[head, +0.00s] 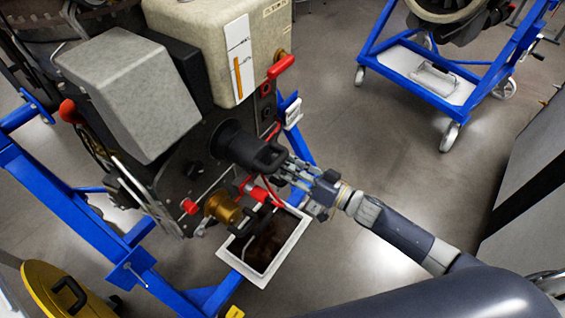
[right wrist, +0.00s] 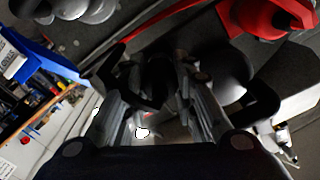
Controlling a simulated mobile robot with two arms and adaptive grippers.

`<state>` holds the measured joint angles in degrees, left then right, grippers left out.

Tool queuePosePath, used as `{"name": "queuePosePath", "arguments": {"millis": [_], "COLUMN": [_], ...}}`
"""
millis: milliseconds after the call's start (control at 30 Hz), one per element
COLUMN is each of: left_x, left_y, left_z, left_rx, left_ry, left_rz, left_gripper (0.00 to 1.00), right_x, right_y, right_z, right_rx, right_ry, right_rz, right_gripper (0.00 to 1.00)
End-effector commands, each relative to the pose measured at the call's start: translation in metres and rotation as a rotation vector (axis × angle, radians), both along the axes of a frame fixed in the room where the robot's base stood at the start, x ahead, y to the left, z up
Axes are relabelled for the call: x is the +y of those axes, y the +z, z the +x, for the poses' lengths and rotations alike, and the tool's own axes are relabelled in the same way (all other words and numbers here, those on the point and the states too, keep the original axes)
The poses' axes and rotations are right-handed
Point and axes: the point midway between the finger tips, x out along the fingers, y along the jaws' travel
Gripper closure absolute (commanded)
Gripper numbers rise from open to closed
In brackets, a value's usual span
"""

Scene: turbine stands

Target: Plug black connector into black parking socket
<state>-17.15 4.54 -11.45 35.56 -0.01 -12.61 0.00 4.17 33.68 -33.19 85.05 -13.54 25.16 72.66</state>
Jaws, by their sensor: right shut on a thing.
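The black connector (head: 262,156) is a thick round plug with a loop handle, at the dark front panel of the turbine unit. My right gripper (head: 288,170) comes in from the right and is shut on its handle. In the right wrist view the fingers (right wrist: 155,95) close around dark parts of the connector (right wrist: 158,80), dim and partly hidden. The connector's far end meets a black round collar (head: 228,138) on the panel; I cannot tell whether this is the parking socket or how deep the plug sits. My left gripper is not in view.
A brass fitting (head: 222,208) and red cable parts sit just below the connector. A white-rimmed tray (head: 264,272) lies below them. A red handle (head: 281,66) juts out above. Blue stand rails (head: 60,195) run at left. The floor at right is clear up to another stand (head: 455,85).

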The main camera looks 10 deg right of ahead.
Motion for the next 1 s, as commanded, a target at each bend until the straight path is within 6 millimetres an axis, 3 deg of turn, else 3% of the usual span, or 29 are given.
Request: {"name": "queuePosePath", "arguments": {"millis": [1000], "left_x": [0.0], "left_y": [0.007], "left_z": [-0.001], "left_rx": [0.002], "left_ry": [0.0], "left_rz": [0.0], "left_gripper": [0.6], "right_x": [-0.013], "right_y": [0.001], "right_z": [-0.013], "right_rx": [0.0], "right_ry": [0.0], "right_rz": [0.0], "right_gripper": [1.0]}}
